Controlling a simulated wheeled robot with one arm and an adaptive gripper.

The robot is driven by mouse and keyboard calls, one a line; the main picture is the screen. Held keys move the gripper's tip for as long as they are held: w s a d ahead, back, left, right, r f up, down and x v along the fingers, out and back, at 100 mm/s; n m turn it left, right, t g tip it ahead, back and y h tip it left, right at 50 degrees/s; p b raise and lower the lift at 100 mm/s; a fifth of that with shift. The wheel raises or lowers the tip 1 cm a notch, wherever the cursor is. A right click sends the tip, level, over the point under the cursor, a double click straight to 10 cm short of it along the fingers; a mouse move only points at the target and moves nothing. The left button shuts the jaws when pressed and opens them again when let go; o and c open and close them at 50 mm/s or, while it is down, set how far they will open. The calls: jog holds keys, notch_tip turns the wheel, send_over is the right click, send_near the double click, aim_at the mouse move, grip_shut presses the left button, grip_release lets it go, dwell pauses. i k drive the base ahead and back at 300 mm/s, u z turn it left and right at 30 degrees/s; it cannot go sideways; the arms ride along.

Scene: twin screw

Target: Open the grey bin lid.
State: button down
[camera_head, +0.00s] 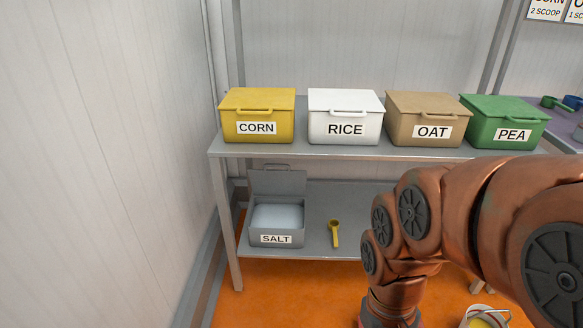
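The grey bin (258,238), labelled SALT, stands at the left end of the lower shelf. Its grey lid (278,182) stands up at the back, with the handle at its top edge. The bin's top is open and pale contents show inside. My copper-coloured arm comes in from the right and bends down in front of the shelf, apart from the bin and to its right. The arm's far end runs off the bottom edge of the picture, so my gripper's fingers are out of sight.
A yellow scoop (334,233) lies right of the grey bin on the lower shelf (350,205). Closed CORN (257,107), RICE (345,103), OAT (425,105) and PEA (503,112) bins stand on the upper shelf. A bucket (486,316) is on the orange floor. A wall bounds the left.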

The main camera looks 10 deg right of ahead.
aim_at(264, 181)
jog(key=i, duration=0.8)
jog(key=u, duration=1)
